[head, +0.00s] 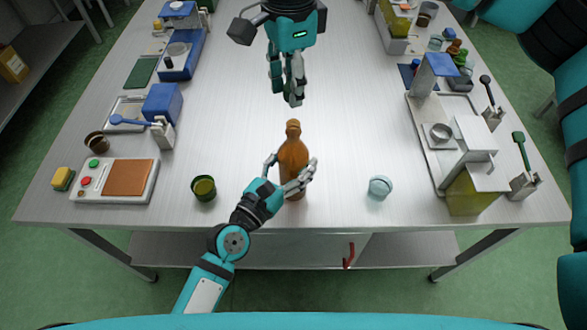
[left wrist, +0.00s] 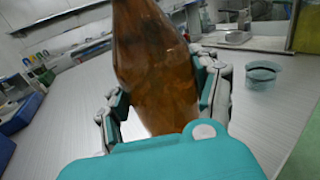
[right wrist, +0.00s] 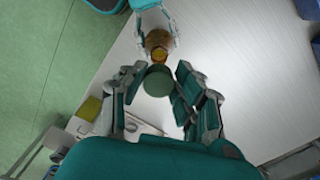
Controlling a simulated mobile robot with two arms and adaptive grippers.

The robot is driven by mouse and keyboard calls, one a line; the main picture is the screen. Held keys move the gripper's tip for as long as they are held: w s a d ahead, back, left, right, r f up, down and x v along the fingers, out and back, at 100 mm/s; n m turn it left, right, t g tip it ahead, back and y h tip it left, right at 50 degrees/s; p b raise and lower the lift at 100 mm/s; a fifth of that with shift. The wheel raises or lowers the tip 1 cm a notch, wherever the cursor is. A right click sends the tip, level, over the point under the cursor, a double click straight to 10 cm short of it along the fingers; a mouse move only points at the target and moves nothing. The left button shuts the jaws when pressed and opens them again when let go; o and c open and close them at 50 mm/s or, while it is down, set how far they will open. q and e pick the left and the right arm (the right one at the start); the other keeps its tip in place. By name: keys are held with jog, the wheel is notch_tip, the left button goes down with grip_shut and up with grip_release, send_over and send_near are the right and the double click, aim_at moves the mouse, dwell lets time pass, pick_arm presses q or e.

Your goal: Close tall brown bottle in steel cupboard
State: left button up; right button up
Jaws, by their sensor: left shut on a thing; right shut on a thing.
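The tall brown bottle (head: 293,160) is upright near the front edge of the steel table, its neck bare and uncapped at the top. My left gripper (head: 288,178) is shut around its body; in the left wrist view the brown glass (left wrist: 155,65) fills the space between the fingers. My right gripper (head: 291,98) points down above and behind the bottle, apart from it. In the right wrist view it is shut on a round dark green cap (right wrist: 158,81), with the bottle mouth (right wrist: 160,54) just beyond it. The cap is hidden by the fingers in the head view.
A dark green cup (head: 203,188) stands left of the bottle and a pale blue cup (head: 380,187) right of it. A control panel (head: 115,181) and a scale-like device (head: 463,160) flank the table. A red handle (head: 348,256) shows below. The table's middle is clear.

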aim_at(290, 125)
pick_arm(q)
jog(key=c, duration=0.6)
pick_arm(e)
jog(key=shift+f, duration=2.5)
jog(key=shift+f, duration=0.9)
jog(key=shift+f, duration=0.55)
pick_arm(q)
grip_shut()
